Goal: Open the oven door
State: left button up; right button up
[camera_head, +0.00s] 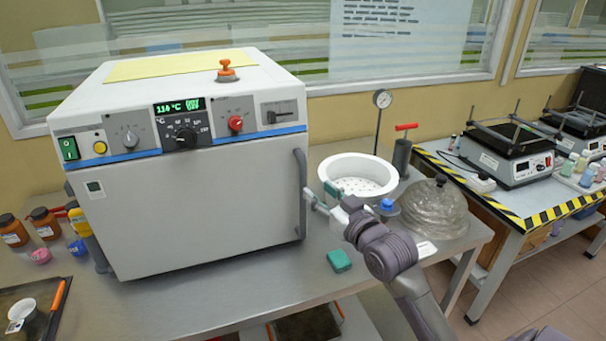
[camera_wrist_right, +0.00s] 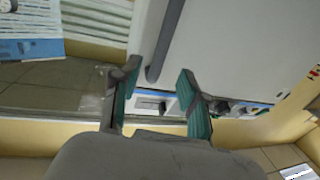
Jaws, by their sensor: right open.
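The white oven (camera_head: 180,150) stands on the steel bench, its front door (camera_head: 190,220) shut. A dark grey vertical handle (camera_head: 300,190) runs along the door's right edge. My right gripper (camera_head: 320,193) is open beside the handle, with its green-padded fingers turned toward it. In the right wrist view the handle (camera_wrist_right: 168,38) appears between and beyond the two fingertips of the gripper (camera_wrist_right: 156,72); I see no grip on it. Whether the fingers touch the handle cannot be told. My left gripper is not in view.
Bottles (camera_head: 13,232) stand at the left.

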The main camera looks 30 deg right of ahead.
aim_at(305, 179)
jog(key=w+p, duration=0.1)
jog(key=w, duration=0.7)
jog(key=shift+d, duration=0.15)
jog(key=shift+s, duration=0.1)
jog(key=shift+c, duration=0.3)
grip_shut()
